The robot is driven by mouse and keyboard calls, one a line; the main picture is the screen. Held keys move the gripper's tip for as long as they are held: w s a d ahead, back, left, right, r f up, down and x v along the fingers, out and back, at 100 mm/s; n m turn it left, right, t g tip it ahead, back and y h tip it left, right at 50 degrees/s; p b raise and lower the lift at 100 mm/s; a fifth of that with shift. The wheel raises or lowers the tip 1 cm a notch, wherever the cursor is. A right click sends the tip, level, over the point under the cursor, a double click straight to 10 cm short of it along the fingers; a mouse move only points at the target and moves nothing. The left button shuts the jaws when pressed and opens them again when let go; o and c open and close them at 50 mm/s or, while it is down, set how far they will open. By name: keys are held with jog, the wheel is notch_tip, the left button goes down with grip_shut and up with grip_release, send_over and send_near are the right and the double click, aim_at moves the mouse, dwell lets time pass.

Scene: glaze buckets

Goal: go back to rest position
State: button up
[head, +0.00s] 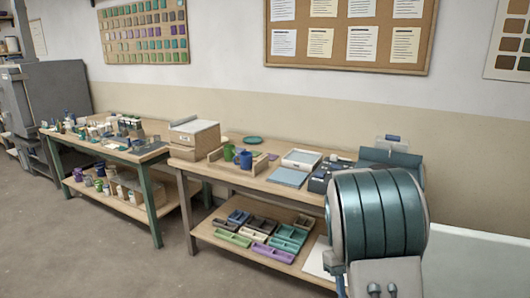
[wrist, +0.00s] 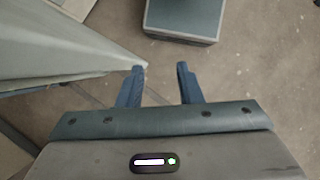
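My gripper (wrist: 159,72) shows in the wrist view with its two blue fingers apart and nothing between them. It points down over the bare concrete floor (wrist: 235,85). In the head view my own teal and grey arm fills the lower right, and the fingers cannot be made out there.
A second bench (head: 140,155) is at left. In the wrist view, a pale panel (wrist: 65,45) lies close left of the fingers. Floor at front left is clear.

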jog(key=s+a+r+m+t, duration=0.1)
jog(key=s+r+t, duration=0.1)
jog(key=s, duration=0.3)
jog(key=s+a+r+m+t+p, duration=0.1)
jog(key=s+a+r+t, duration=0.1)
jog(key=s+r+t, duration=0.1)
jog(key=s+a+r+m+t+y, duration=0.1)
jog(key=s+a+r+t, duration=0.1)
jog(key=s, duration=0.5)
notch_tip(320, 180, up, 2)
jog(key=shift+s+r+t+p, duration=0.15)
jog(key=shift+t+p, duration=0.2)
jog(key=shift+t, duration=0.25)
jog(key=shift+a, duration=0.1)
